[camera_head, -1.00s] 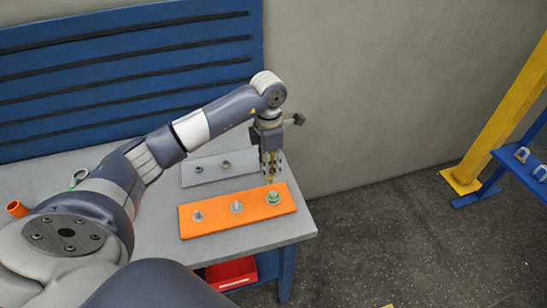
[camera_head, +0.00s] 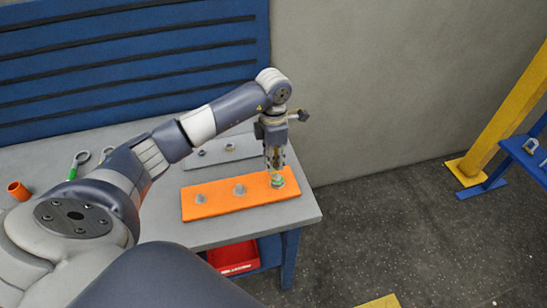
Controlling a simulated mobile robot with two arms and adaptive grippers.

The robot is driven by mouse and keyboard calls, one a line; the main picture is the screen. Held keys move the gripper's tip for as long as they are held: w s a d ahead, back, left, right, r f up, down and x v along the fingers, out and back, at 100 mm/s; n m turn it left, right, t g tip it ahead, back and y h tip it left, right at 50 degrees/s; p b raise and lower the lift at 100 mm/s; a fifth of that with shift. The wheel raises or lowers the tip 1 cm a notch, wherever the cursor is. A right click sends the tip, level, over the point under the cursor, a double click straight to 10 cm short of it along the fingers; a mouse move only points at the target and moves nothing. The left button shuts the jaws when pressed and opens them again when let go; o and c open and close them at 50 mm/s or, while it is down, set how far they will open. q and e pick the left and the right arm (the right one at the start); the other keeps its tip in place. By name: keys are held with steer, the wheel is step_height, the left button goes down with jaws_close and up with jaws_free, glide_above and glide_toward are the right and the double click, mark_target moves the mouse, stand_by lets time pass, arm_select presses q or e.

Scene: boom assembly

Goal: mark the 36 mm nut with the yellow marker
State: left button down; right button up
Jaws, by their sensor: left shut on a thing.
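An orange plate (camera_head: 222,207) lies on the bench and bears three bolts with nuts: a small left nut (camera_head: 200,199), a middle nut (camera_head: 239,189) and a right nut (camera_head: 277,182) with green at it. I cannot read sizes, so which is the 36 mm nut is not shown. My left gripper (camera_head: 274,164) points down at the right nut, shut on a thin thing with a trace of yellow, seemingly the yellow marker; the fingers hide most of it. Whether its tip touches the nut I cannot tell. My right gripper is out of view.
A grey plate (camera_head: 217,154) with small nuts lies behind the orange one. A green-handled tool (camera_head: 78,163) and an orange cup (camera_head: 18,191) are at the left. A red bin (camera_head: 233,257) is under the bench (camera_head: 240,230). A blue slatted panel (camera_head: 130,60) stands behind.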

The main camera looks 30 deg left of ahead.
arm_select(q)
steer(key=shift+f+b, duration=0.3)
steer(key=shift+f, duration=0.05)
stand_by(0.5)
steer(key=shift+r, duration=0.1)
stand_by(0.3)
steer(key=shift+r+p, duration=1.25)
steer(key=shift+r, duration=0.65)
steer(key=shift+r+p, duration=0.6)
steer(key=shift+r, duration=0.45)
